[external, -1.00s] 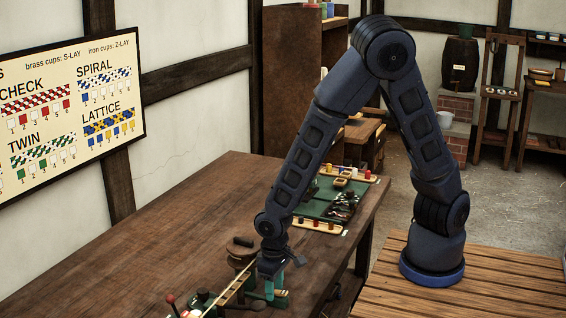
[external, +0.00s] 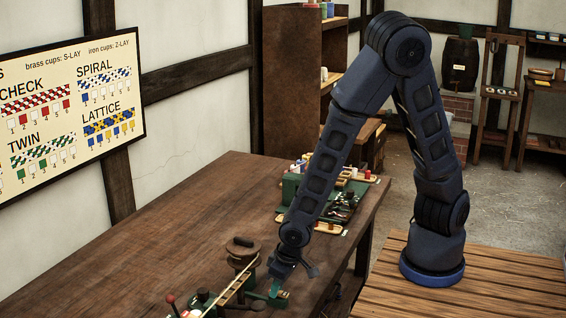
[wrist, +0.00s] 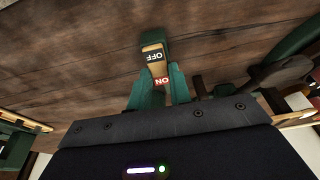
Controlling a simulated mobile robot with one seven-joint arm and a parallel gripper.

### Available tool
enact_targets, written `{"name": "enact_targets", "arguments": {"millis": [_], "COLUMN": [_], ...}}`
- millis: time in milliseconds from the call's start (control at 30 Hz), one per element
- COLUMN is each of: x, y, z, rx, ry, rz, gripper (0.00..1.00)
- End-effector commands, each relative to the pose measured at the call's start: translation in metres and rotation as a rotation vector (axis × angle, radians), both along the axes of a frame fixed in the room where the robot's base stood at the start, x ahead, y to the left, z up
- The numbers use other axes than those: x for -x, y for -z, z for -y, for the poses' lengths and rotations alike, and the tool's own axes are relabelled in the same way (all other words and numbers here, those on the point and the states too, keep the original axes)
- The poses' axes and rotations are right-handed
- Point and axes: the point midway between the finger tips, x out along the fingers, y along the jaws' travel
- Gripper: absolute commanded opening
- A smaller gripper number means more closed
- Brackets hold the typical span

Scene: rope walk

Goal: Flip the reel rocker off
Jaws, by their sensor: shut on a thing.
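The reel rocker (wrist: 153,56) shows in the wrist view as a tan switch on a green base, with a black OFF label at its far end and a red ON label at its near end. My gripper (wrist: 159,88) has its teal fingers on either side of the ON end, shut on the rocker. I cannot tell which end is pressed down. In the external view my gripper (external: 275,287) is low over the green base (external: 281,300) at the table's front; the rocker itself is hidden there.
A round wooden reel (external: 242,250) and a slatted rail (external: 234,288) stand just left of my gripper. A red-knobbed lever (external: 170,299) is further left. A green board (external: 325,205) with small parts lies behind. The middle of the wooden table (external: 170,235) is clear.

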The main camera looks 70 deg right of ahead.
Motion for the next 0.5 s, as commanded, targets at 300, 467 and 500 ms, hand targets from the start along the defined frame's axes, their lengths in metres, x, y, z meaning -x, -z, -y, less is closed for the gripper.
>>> {"name": "enact_targets", "arguments": {"millis": [300,467,500], "x": [0.0065,0.0076,0.0077], "y": [0.0011,0.0007,0.0006], "z": [-0.0005,-0.0001,-0.0002], "rx": [0.002,0.001,0.001], "ry": [-0.003,-0.002,-0.002], "rz": [0.145,0.188,0.192], "gripper": [0.00,0.00,0.00]}}
